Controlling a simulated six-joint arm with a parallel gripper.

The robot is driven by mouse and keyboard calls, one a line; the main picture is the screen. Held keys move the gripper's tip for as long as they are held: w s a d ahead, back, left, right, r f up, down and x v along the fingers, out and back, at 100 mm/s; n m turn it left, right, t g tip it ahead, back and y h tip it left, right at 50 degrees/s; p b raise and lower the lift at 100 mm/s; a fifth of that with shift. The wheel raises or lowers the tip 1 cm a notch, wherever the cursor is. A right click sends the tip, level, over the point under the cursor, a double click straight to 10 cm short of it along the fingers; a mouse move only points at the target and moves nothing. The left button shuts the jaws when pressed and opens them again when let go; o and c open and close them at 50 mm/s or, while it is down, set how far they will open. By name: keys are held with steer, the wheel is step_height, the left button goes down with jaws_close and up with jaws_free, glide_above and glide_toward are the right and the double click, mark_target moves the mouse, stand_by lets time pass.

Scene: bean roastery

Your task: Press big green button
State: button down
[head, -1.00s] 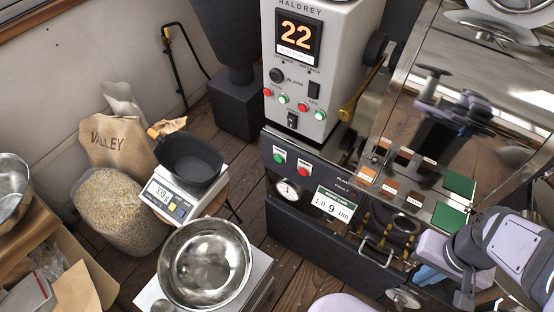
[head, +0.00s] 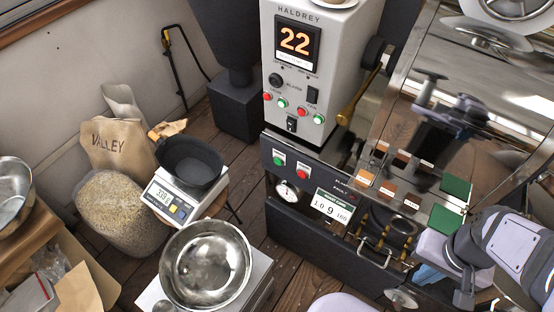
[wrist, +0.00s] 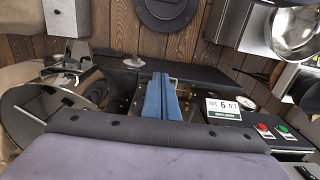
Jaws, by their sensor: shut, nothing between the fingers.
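The big green button (head: 279,160) is on the dark lower front panel of the roaster, left of a red button (head: 303,174). In the wrist view the green button (wrist: 283,131) is at the lower right, with the red one to its left. My gripper (wrist: 163,78) shows as two blue fingers side by side in the middle of the wrist view, shut and empty. It is apart from the green button, which lies to its right there. In the head view my arm is at the lower right, and its fingers are mostly hidden.
A control box (head: 305,70) with small red and green buttons stands above the panel. A number card (head: 333,208) and a round gauge (head: 287,191) are below the button. A steel bowl (head: 206,266) and a scale (head: 170,204) stand to the left.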

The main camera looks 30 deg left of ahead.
steer(key=w+a+r+p, duration=0.3)
steer(key=r+p, duration=0.8)
steer(key=w+a+f+n+t+y+b, duration=0.1)
steer(key=w+a+f+t+b, duration=0.2)
steer(key=a, duration=0.5)
steer(key=w+a+f+n+t+y, duration=0.1)
steer(key=w+a+f, duration=0.35)
steer(key=a, duration=0.25)
steer(key=s+a+f+n+t+y+b, duration=0.1)
steer(key=s+a+f+t+y+b, duration=0.1)
steer(key=a+f, duration=0.3)
steer(key=s+a+f+n+t+y+b, duration=0.1)
steer(key=a+f+b, duration=0.4)
steer(key=a, duration=0.9)
steer(key=s+a+f+t+y+b, duration=0.2)
steer(key=s+a+f+b, duration=0.1)
steer(key=a+f, duration=0.4)
steer(key=s+a, duration=0.1)
steer(key=a, duration=0.1)
steer(key=shift+s+a+f+n+t+y+b, duration=0.15)
steer(key=shift+s+a+n+t+y+b, duration=0.15)
steer(key=shift+s+n+t+b, duration=0.1)
steer(key=shift+w, duration=0.2)
